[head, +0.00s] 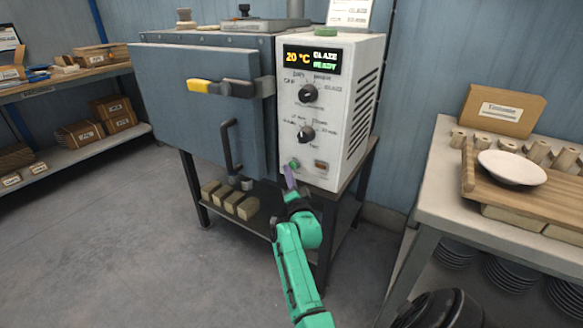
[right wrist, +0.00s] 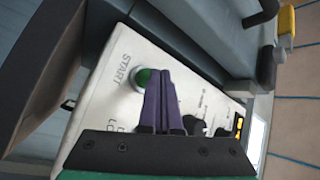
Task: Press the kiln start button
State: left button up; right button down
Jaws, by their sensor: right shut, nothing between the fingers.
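The kiln (head: 205,105) has a blue-grey door, which looks closed, with a yellow-ended latch (head: 207,87) and a dark handle. Its white control panel (head: 335,110) has a display (head: 312,59) reading 20 °C, GLAZE, READY. The round green start button (head: 294,163) is at the panel's lower left. It also shows in the right wrist view (right wrist: 141,79), beside the word START. My right gripper (head: 289,172) has purple fingers, shut and empty. In the right wrist view its fingertips (right wrist: 160,75) overlap the button's edge; I cannot tell whether they touch it. My left gripper is out of view.
Two dark knobs (head: 308,93) (head: 306,133) and a small brownish switch (head: 321,167) share the panel. Several blocks (head: 229,204) lie on the stand's lower shelf. A bench with a tray and white plate (head: 512,167) stands at right; shelves are at left. Open floor lies in front.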

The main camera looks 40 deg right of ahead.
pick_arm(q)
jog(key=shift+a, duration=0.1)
pick_arm(e)
jog(key=shift+d, duration=0.1)
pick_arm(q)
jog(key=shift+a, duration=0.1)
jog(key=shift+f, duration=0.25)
pick_arm(e)
jog(key=shift+w+d, duration=0.15)
jog(key=shift+d, duration=0.35)
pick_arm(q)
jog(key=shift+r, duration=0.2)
pick_arm(e)
jog(key=shift+a, duration=0.15)
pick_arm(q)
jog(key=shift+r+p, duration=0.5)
pick_arm(e)
jog(key=shift+s+a, duration=0.3)
jog(key=shift+a, duration=0.45)
